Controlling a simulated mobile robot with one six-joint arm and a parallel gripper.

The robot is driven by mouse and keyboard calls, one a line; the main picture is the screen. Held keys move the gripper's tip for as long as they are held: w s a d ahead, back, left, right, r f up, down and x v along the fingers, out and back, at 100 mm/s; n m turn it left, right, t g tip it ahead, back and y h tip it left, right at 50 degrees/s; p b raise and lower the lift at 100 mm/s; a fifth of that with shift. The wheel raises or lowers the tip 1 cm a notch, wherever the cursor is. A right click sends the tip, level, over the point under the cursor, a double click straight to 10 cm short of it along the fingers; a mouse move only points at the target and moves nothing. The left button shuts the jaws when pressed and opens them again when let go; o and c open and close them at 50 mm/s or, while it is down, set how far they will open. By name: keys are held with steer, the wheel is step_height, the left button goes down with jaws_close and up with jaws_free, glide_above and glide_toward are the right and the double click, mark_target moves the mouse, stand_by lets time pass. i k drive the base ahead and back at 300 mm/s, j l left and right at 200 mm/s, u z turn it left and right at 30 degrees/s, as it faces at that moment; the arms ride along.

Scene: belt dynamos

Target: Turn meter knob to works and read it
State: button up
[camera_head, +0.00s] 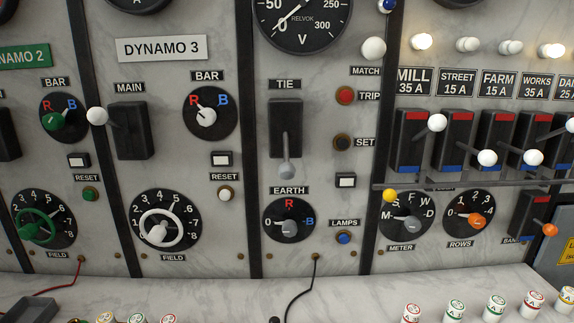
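The meter knob (409,224) is a grey pointer knob on a round black dial (406,237) above the METER label, at the lower right. The letters M, S, F, W and D run around the dial. A yellow ball (389,195) overlaps the dial's upper left edge, partly covering the marks near S. Above the WORKS 35 A label (536,86) is a lit white lamp (551,50). A black gauge (456,2) at the top right is cut off, with no reading visible. My gripper is not in view.
An orange ROWS knob (476,219) is just right of the meter dial. A grey bar (470,184) and several ball-ended switch levers (487,157) stand out above. A marble ledge (370,291) with several coloured round pieces (456,309) and a black cord (299,294) lies below.

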mark_target(413, 224)
steer(key=z, duration=1.3)
steer(key=j+z, duration=0.35)
steer(key=j, duration=0.75)
